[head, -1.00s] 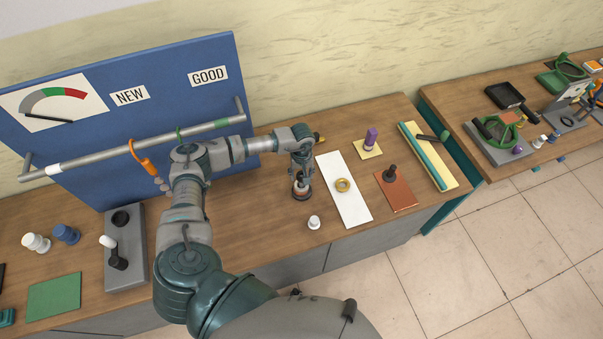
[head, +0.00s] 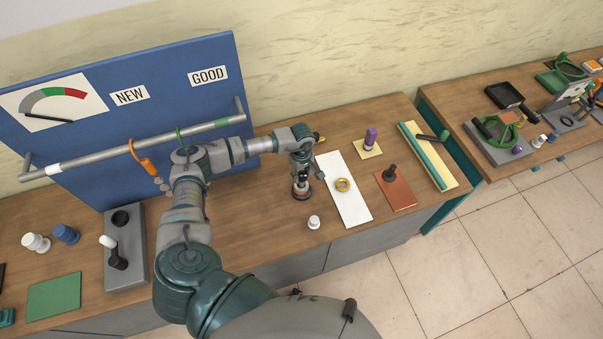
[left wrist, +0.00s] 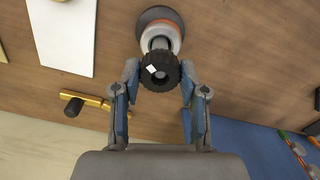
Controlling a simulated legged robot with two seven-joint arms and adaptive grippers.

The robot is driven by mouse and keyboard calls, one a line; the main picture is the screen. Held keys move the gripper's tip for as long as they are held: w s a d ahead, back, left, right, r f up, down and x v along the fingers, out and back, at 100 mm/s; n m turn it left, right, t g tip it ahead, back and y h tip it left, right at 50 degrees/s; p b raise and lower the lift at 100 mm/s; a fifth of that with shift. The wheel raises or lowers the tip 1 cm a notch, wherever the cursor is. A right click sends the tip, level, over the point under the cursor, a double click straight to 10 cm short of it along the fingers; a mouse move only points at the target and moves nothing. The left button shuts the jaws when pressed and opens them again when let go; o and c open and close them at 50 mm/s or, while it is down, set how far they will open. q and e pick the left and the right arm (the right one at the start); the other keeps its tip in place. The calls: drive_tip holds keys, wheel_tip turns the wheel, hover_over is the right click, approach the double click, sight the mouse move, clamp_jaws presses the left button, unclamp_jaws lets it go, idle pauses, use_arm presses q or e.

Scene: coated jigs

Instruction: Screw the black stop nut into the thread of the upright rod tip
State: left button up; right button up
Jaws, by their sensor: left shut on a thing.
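The black stop nut (left wrist: 160,71) is a ribbed ring with a small white mark and a central hole. My left gripper (left wrist: 159,88) is shut on it, with a finger at each side. Below the nut in the left wrist view stands the upright rod on its base (left wrist: 162,22), with grey, orange and dark round parts. In the head view my left gripper (head: 302,172) points down over the rod base (head: 302,192). The nut seems in line with the rod tip, but I cannot tell whether the thread is engaged. My right gripper is not in view.
A white mat (head: 352,208) with a brass ring (head: 343,185) lies right of the rod. A white knob (head: 314,222) stands in front. A brass tool (left wrist: 85,102) lies behind the rod. The blue board (head: 110,120) stands at the left.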

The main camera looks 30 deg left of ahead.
use_arm(q)
drive_tip(key=m, duration=0.4)
drive_tip(key=o, duration=0.5)
drive_tip(key=shift+m, duration=0.6)
drive_tip(key=o, duration=0.4)
drive_tip(key=shift+o, duration=0.2)
wheel_tip(320, 180, up, 12)
